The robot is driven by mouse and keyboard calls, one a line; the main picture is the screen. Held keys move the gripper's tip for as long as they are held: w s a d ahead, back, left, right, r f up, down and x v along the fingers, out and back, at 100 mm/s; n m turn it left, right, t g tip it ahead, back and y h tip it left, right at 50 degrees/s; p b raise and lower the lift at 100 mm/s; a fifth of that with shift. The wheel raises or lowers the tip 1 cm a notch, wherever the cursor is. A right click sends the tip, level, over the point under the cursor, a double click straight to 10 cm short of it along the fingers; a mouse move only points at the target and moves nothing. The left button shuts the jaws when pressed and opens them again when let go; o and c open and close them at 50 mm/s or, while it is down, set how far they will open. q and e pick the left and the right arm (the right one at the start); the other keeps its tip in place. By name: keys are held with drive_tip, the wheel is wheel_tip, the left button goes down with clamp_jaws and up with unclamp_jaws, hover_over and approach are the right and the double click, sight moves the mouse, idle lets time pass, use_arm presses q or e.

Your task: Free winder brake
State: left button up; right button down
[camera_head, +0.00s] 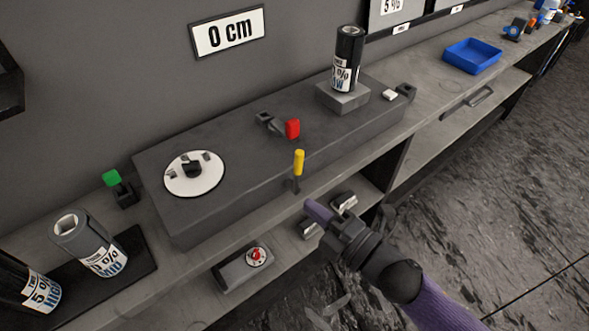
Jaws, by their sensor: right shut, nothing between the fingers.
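The winder is a long dark grey box (234,185) on the bench against the wall. A white disc with a dark hub (194,173) lies on its left end. A red-tipped lever (292,129) sits near the middle of its top, and a yellow-handled lever (299,163) stands upright at its front edge. A green-tipped lever (111,178) is left of the box. I cannot tell which lever is the brake. My right gripper (319,211) is shut and empty, just below and right of the yellow lever, apart from it. My left gripper is not in view.
A black-labelled roll (347,58) stands on a grey block at the box's right end. Two rolls (89,244) (28,286) stand at the lower left. A sign reading "0 cm" (228,32) is on the wall. A blue tray (472,56) sits farther right. A lower shelf holds small devices (243,268).

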sight(297, 170)
drive_tip(key=b+x, duration=0.2)
drive_tip(key=x, duration=0.8)
drive_tip(key=shift+w+d+f, duration=0.1)
drive_tip(key=shift+w+d, duration=0.2)
drive_tip(key=shift+d, duration=0.3)
drive_tip(key=shift+w+d+f, duration=0.1)
drive_tip(key=shift+w+d, duration=0.2)
drive_tip(key=shift+d, duration=0.3)
drive_tip(key=shift+w+d, duration=0.3)
drive_tip(key=shift+d, duration=0.35)
drive_tip(key=shift+w+d+m, duration=0.15)
drive_tip(key=shift+d+m, duration=0.05)
drive_tip(key=shift+m, duration=0.3)
